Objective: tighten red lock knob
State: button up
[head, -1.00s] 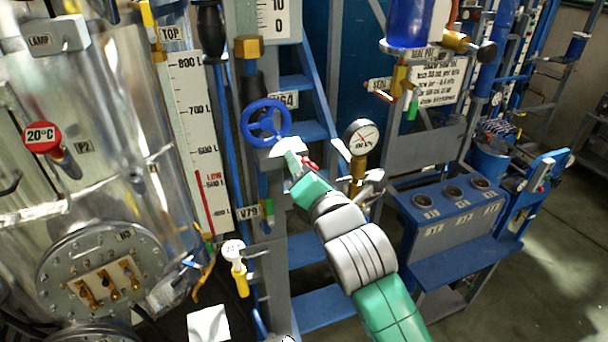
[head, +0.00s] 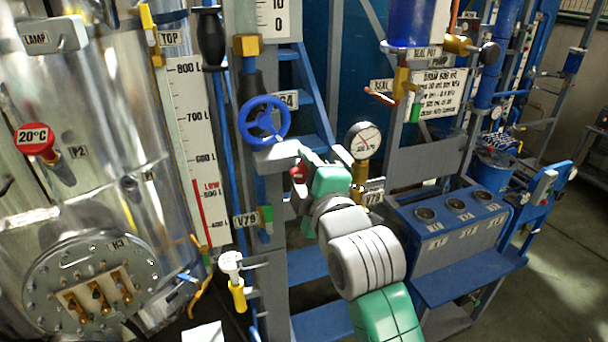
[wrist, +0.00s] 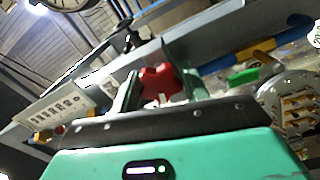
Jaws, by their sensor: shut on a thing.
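The red lock knob (head: 298,172) is at the grey post, just below and to the right of the blue handwheel (head: 263,120). In the wrist view the red knob (wrist: 160,82) sits between the two pale green fingers. My gripper (wrist: 162,92) is shut on it. In the head view my gripper (head: 308,170) reaches up from the lower right to the knob. Its green body hides part of the bracket behind.
A pressure gauge (head: 363,140) on a brass stem stands close to the right of my gripper. A V79 valve (head: 265,223) sits below left. A blue control console (head: 455,225) stands to the right, and a steel vessel (head: 90,130) fills the left.

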jog(key=m, duration=0.3)
jog(key=shift+m, duration=0.4)
jog(key=m+p, duration=0.1)
jog(key=m, duration=0.3)
jog(key=shift+r, duration=0.1)
jog(key=m+p, duration=0.2)
jog(key=m, duration=0.3)
jog(key=m+p, duration=0.2)
jog(key=m, duration=0.2)
jog(key=shift+m, duration=0.3)
jog(key=m+p, duration=0.2)
jog(key=m, duration=0.1)
jog(key=shift+m+p, duration=0.3)
jog(key=m+p, duration=0.3)
jog(key=m, duration=0.1)
jog(key=shift+r, duration=0.1)
jog(key=m+p, duration=0.3)
jog(key=m, duration=0.1)
jog(key=shift+m, duration=0.4)
jog(key=shift+m+p, duration=1.05)
jog(key=shift+m, duration=0.75)
